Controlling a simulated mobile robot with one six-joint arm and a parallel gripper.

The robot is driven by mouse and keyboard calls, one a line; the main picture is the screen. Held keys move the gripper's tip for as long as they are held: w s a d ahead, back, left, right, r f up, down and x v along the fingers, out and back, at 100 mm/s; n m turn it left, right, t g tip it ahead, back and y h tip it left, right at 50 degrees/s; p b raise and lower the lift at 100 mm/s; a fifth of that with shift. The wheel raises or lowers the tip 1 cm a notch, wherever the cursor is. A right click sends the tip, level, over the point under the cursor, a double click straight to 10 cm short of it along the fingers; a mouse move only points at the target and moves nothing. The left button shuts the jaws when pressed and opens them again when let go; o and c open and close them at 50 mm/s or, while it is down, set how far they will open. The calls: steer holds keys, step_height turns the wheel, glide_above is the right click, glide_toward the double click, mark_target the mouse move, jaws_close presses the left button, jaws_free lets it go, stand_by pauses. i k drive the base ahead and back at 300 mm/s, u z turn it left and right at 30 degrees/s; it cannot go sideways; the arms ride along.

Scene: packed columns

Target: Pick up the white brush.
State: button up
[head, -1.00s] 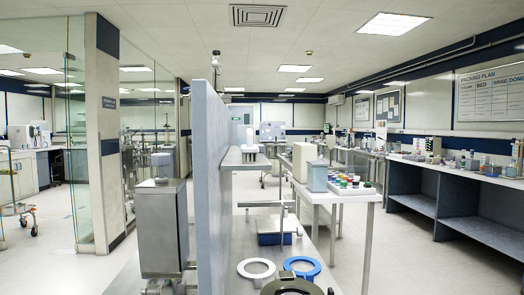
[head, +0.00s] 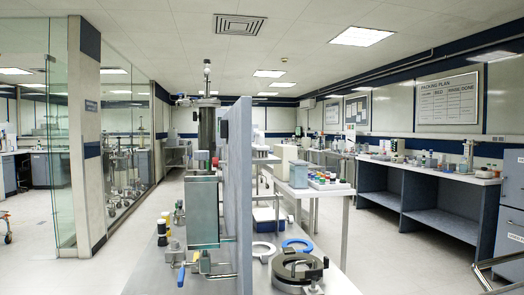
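I cannot make out a white brush in the head view; things on the benches are small, and the upright grey panel (head: 239,190) hides part of the bench top. My gripper is not in view. On the near bench (head: 150,278), left of the panel, stands a tall metal column unit (head: 204,205). Small fittings with blue and yellow handles are around its foot. Right of the panel lie a white ring (head: 262,251), a blue ring (head: 297,244) and a dark round flange (head: 297,268).
A side table holds a grey-blue box (head: 298,174) and a tray of coloured caps (head: 329,183). A long counter (head: 430,170) with bottles runs along the right wall. A metal rail (head: 497,267) is at lower right. Open floor lies between, and left beside the glass partition (head: 40,150).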

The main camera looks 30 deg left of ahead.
mark_target(260, 150)
steer(key=z, duration=0.5)
steer(key=k, duration=0.35)
steer(key=u, duration=3.1)
steer(key=i, duration=1)
steer(key=z, duration=0.05)
steer(key=k, duration=0.1)
steer(key=u, duration=0.2)
